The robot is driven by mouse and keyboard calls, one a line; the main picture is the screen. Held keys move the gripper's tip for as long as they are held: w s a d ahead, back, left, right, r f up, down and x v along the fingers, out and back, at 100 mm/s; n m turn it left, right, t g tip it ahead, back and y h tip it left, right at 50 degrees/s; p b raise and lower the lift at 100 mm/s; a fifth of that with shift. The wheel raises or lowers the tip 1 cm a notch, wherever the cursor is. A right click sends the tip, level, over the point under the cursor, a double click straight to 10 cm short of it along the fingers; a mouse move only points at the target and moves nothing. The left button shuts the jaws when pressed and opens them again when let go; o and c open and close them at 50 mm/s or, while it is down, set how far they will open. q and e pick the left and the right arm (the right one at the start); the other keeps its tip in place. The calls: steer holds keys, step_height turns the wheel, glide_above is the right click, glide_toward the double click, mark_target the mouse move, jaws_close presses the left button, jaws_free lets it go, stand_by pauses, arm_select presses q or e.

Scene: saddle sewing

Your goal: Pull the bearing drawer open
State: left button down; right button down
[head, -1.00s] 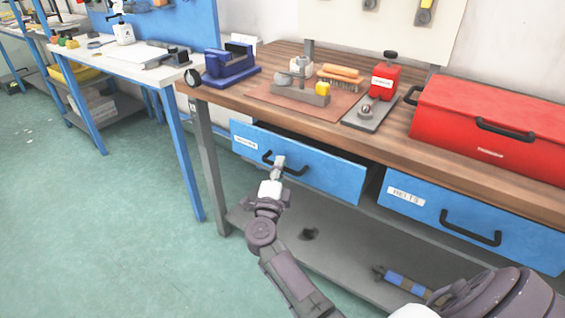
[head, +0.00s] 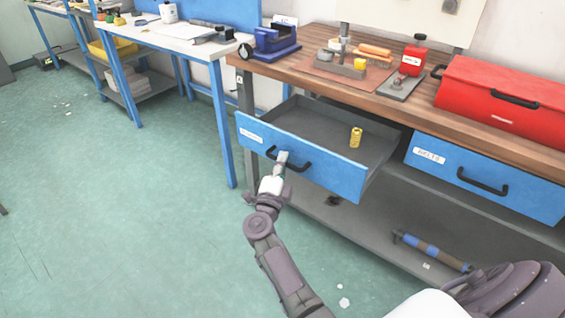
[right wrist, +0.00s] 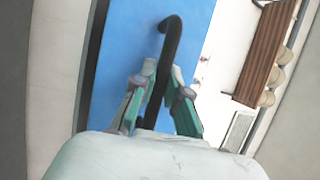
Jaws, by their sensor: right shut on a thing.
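The bearing drawer (head: 318,162) is the left blue drawer under the wooden bench, with a small white label too blurred to read. It stands well out from the bench, and its grey inside shows. A small yellow cylinder (head: 356,138) stands in it. My right gripper (head: 281,160) is shut on the black drawer handle (head: 298,165) at the handle's left part. In the right wrist view the fingers (right wrist: 160,98) close around the black handle (right wrist: 172,45) in front of the blue drawer face. My left gripper is not in view.
The blue belts drawer (head: 484,183) on the right is shut. A lower shelf (head: 380,222) holds a blue-brown tool. Green floor lies open at left.

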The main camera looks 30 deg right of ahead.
steer(key=shift+f, duration=0.1)
stand_by(0.3)
steer(key=c, duration=1.2)
jaws_free()
